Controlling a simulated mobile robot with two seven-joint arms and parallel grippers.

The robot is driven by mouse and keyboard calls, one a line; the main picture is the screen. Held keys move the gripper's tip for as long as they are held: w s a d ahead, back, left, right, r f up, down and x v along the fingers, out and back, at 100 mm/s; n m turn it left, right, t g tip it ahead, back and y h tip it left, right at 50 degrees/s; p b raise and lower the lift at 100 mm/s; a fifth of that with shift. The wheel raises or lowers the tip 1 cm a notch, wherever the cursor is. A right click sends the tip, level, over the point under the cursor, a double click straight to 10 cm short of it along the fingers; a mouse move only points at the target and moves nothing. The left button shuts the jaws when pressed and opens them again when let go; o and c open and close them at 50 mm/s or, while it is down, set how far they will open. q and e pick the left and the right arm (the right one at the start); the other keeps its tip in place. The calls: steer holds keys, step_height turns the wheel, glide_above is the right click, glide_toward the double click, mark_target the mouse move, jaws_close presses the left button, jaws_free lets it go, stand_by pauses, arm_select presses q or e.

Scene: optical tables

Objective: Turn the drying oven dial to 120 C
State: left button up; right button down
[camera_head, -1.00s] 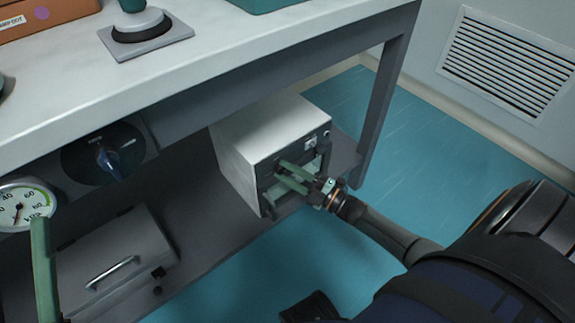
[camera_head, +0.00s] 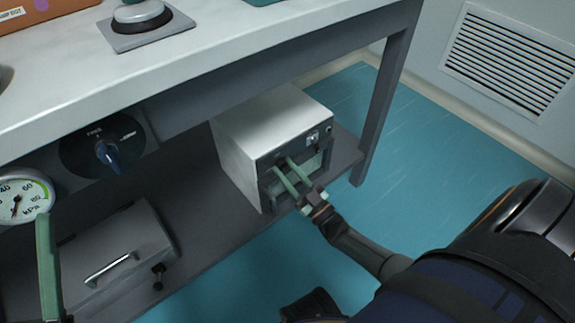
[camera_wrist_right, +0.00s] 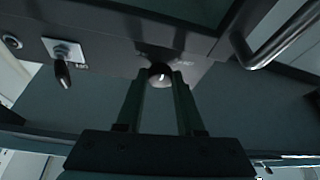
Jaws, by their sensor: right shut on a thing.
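The drying oven (camera_head: 237,140) is a white box with a dark front, on the shelf under the table. In the right wrist view its dial (camera_wrist_right: 160,74) is a small dark round knob with a light pointer mark. My right gripper (camera_head: 283,166) reaches the oven front with its green fingers. In the right wrist view the fingertips (camera_wrist_right: 160,80) sit on either side of the dial, shut on it. The dial's scale is too dark to read, and the fingers hide the dial in the head view. One green finger of my left gripper (camera_head: 46,268) shows at the lower left, away from the oven.
On the oven front are a switch with a dark lever (camera_wrist_right: 62,70) and a door handle (camera_wrist_right: 285,35). A closed grey case (camera_head: 120,250), a pressure gauge (camera_head: 22,197) and a blue-handled knob (camera_head: 108,155) lie left. The table leg (camera_head: 385,110) stands right of the oven.

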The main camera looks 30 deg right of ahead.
steer(key=m+h, duration=0.2)
steer(key=m, duration=0.2)
steer(key=shift+a, duration=0.1)
steer(key=m+h, duration=0.2)
steer(key=m, duration=0.2)
steer(key=shift+a+r+p, duration=0.1)
steer(key=shift+p, duration=0.3)
steer(key=m+h+p, duration=0.1)
steer(key=m+h, duration=0.1)
steer(key=m, duration=0.2)
steer(key=shift+a+r+g, duration=0.1)
steer(key=shift+g, duration=0.2)
steer(key=shift+m+g+h+p, duration=0.55)
steer(key=shift+m+h, duration=0.25)
steer(key=shift+m, duration=1.6)
steer(key=c, duration=0.5)
jaws_free()
